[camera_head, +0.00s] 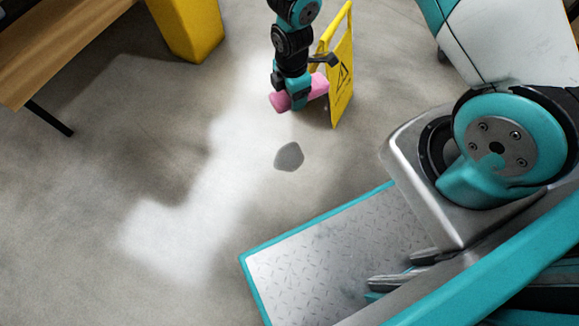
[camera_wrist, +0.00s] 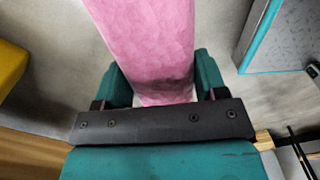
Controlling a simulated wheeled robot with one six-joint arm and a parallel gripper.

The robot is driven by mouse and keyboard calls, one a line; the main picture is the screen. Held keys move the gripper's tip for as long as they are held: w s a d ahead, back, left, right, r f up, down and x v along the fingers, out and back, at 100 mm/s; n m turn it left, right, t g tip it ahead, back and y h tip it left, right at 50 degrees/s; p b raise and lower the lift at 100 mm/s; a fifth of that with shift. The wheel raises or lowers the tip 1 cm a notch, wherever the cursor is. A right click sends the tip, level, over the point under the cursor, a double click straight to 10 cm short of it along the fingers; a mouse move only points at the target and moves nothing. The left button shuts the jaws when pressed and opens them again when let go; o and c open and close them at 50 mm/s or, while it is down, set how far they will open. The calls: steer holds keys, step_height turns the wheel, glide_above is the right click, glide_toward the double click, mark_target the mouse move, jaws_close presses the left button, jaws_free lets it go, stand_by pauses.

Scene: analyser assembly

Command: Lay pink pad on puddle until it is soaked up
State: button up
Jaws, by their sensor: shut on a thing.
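The pink pad (camera_head: 318,85) is held in my gripper (camera_head: 296,97), which is shut on its middle, above the floor. In the wrist view the pad (camera_wrist: 148,40) runs between the two teal fingers of my gripper (camera_wrist: 160,82) and shows a dark smudge near the right finger. The puddle (camera_head: 289,157) is a small dark grey patch on the floor, below the pad in the head view and apart from it. I cannot make out the puddle in the wrist view.
A yellow wet-floor sign (camera_head: 342,80) stands just right of my gripper. A yellow bin (camera_head: 190,28) and a wooden bench (camera_head: 60,40) are at the upper left. My own base fills the lower right. The floor left of the puddle is clear.

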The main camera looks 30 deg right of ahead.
step_height(320, 180, down, 16)
steer(key=a+n+b, duration=0.2)
steer(key=n+b, duration=0.4)
steer(key=b, duration=1.2)
glide_above(286, 162)
step_height(286, 162, down, 15)
steer(key=shift+s+f, duration=0.1)
step_height(286, 162, down, 5)
steer(key=b, duration=0.3)
steer(key=shift+r, duration=0.2)
steer(key=o, duration=0.9)
steer(key=shift+f, duration=0.1)
steer(key=shift+o, duration=0.2)
steer(key=shift+a, duration=0.1)
